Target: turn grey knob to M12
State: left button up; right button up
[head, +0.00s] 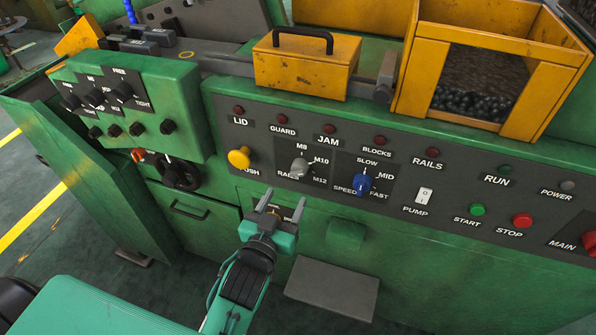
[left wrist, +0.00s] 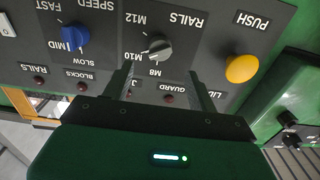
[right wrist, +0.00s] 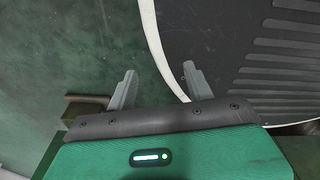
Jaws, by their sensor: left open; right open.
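The grey knob (head: 300,168) sits on the green panel in the head view, with M8, M10, M12 and RAILS labels around it. In the left wrist view the grey knob (left wrist: 158,48) appears upside down, its pale mark seeming to point toward the M10 side. My left gripper (head: 283,210) is open and empty, below and in front of the knob, not touching it. In the left wrist view its two fingers (left wrist: 162,80) stand apart, with the knob beyond the tips and between them. My right gripper (right wrist: 158,80) is open and empty over the floor, away from the panel.
A yellow push button (head: 239,158) is left of the knob and a blue speed knob (head: 362,183) right of it. A white pump switch (head: 424,196) and green and red buttons lie farther right. A grey plate (head: 332,288) juts out below. A dark ridged surface (right wrist: 240,45) shows in the right wrist view.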

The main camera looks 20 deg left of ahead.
aim_at(296, 175)
pick_arm(q)
jog(key=w+p, duration=0.1)
jog(key=w, duration=0.7)
jog(key=shift+d, duration=0.1)
jog(key=shift+w+p, duration=0.3)
jog(key=shift+w, duration=0.4)
pick_arm(e)
jog(key=shift+s+d+r, duration=0.1)
jog(key=shift+s+r, duration=0.2)
jog(key=shift+s, duration=0.2)
jog(key=shift+s+r, duration=0.25)
jog(key=shift+s, duration=0.25)
pick_arm(q)
jog(key=c, duration=1)
